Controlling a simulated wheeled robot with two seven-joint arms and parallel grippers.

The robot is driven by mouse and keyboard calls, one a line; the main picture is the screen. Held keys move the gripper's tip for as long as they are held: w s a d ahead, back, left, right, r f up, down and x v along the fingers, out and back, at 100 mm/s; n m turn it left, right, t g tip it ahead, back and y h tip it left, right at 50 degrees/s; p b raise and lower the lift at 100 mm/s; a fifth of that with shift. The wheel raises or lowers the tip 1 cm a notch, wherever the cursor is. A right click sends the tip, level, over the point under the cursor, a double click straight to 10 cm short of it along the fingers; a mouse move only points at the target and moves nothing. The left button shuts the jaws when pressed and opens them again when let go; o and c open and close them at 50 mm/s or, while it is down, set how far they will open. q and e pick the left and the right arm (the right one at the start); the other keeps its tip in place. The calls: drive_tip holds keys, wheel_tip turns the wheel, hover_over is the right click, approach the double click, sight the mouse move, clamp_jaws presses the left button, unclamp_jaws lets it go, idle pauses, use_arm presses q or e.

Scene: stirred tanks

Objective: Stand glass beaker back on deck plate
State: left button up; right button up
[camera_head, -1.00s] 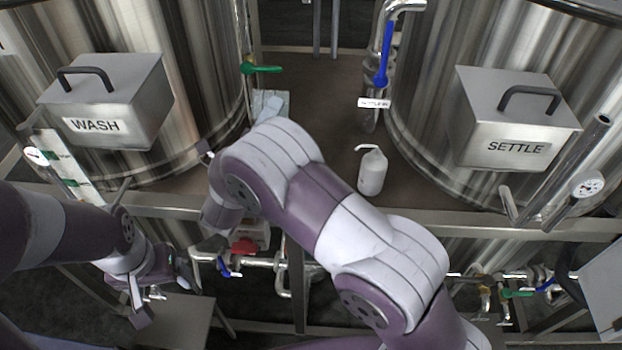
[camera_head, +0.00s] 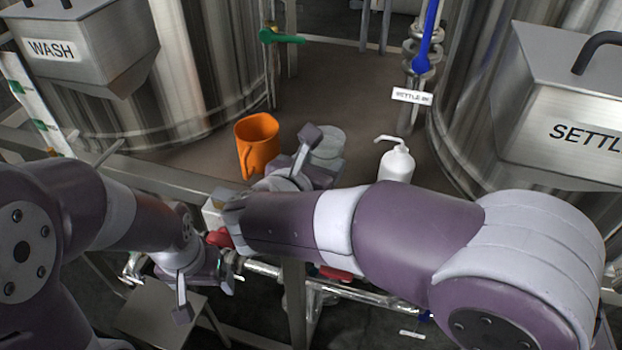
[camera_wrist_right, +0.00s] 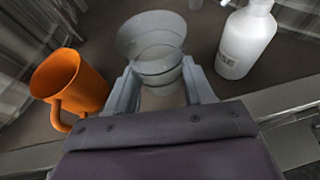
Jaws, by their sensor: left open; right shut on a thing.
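The clear glass beaker (camera_head: 328,145) is at the right gripper, over the brown deck plate (camera_head: 345,95). In the right wrist view the beaker (camera_wrist_right: 152,40) sits between the two fingers, with its wide round mouth facing up and toward the camera. My right gripper (camera_wrist_right: 162,88) is shut on it. In the head view the right gripper (camera_head: 316,158) partly hides the beaker's lower part. I cannot tell whether its base touches the plate. My left gripper (camera_head: 208,298) is open and empty, low in front of the deck's front rail.
An orange jug (camera_head: 257,145) stands left of the beaker, and a white wash bottle (camera_head: 397,163) stands to its right. Steel tanks flank the deck, with a WASH box (camera_head: 85,45) and a SETTLE box (camera_head: 565,100). A blue-handled valve pipe (camera_head: 424,45) rises behind. Deck behind the beaker is clear.

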drive_tip(key=shift+w+a+f, duration=0.35)
drive_tip(key=shift+w+f, duration=0.05)
drive_tip(key=shift+w, duration=0.15)
drive_tip(key=shift+w+a+f, duration=0.3)
drive_tip(key=shift+w+f, duration=0.1)
drive_tip(key=shift+w, duration=0.15)
drive_tip(key=f, duration=0.3)
drive_tip(key=shift+a+f+p, duration=0.2)
drive_tip(key=shift+f+p, duration=0.15)
drive_tip(key=shift+f, duration=0.25)
drive_tip(key=shift+f+b, duration=0.2)
drive_tip(key=shift+b, duration=0.15)
drive_tip(key=o, duration=1.3)
drive_tip(key=shift+r, duration=0.15)
